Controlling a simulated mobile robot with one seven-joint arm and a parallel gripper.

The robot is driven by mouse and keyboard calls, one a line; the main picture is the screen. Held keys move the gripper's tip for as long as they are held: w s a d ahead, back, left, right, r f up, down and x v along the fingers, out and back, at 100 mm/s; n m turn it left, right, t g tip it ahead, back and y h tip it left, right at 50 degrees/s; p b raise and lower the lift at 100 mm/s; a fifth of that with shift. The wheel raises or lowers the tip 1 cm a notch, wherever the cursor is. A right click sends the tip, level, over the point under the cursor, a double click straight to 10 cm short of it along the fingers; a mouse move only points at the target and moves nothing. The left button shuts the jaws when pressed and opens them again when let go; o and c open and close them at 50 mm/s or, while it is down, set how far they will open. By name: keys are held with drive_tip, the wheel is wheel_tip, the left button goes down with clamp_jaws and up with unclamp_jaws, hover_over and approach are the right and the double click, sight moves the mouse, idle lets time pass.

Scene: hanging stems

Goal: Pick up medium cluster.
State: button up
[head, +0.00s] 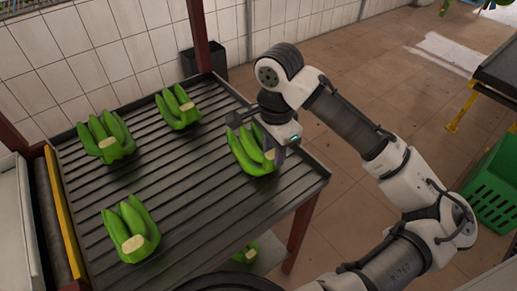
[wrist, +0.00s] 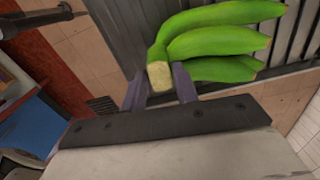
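Several green banana clusters lie on a dark slatted table (head: 165,225). One cluster (head: 246,150) is near the table's right edge, under my gripper (head: 275,150). In the wrist view this cluster (wrist: 218,40) shows several fingers pointing right and a pale cut stem end. The stem end sits between the two fingertips of my gripper (wrist: 160,84), which are apart with almost no gap on either side. I cannot tell whether they press on it. The cluster appears to rest on the slats. Which cluster counts as medium is not clear.
Other clusters lie at the back left (head: 106,138), back middle (head: 177,107) and front left (head: 131,229). Another cluster (head: 246,253) is below the table. Red posts (head: 200,38) rise at the table's back. A green crate (head: 492,185) stands at the right; floor between is clear.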

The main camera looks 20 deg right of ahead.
clamp_jaws()
drive_tip(key=shift+r, duration=0.15)
